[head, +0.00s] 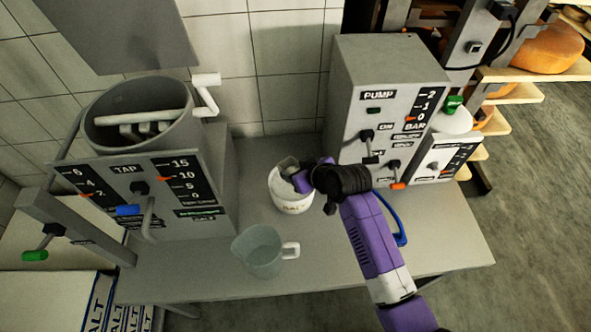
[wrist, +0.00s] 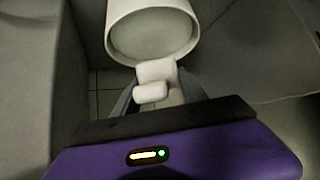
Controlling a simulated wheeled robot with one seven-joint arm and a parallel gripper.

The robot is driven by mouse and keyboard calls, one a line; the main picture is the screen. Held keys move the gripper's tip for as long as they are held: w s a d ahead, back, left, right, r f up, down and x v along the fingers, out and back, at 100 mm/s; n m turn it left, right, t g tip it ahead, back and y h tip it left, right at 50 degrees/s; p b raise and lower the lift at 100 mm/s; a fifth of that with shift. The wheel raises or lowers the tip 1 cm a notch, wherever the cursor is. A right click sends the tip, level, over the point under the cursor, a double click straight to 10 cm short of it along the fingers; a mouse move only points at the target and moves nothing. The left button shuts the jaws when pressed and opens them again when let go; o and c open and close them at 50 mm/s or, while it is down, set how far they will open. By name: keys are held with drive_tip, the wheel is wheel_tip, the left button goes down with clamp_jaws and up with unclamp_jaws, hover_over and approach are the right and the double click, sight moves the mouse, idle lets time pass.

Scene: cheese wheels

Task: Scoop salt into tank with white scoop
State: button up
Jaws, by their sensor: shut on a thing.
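The white bucket of pale salt (head: 291,196) stands on the grey bench; I take the round white vessel in the wrist view (wrist: 150,35) to be it. My gripper (head: 303,180) is at its rim. It is shut on the white scoop (wrist: 154,72), a small pale shape between the fingers. In the head view, a grey-white piece of the scoop (head: 287,164) shows over the bucket's back edge; how deep it sits is hidden. The tank (head: 101,105), a round grey vessel with a white paddle inside, stands at the left above a panel marked TAP.
A translucent jug (head: 258,254) with a white handle stands at the bench front, left of my arm. The grey pump box (head: 378,100) rises to the right of the bucket. A blue hose (head: 398,225) runs beside my arm. A tiled wall (head: 243,70) is behind.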

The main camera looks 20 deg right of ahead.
drive_tip(key=shift+r+p, duration=2.05)
drive_tip(key=shift+r, duration=0.55)
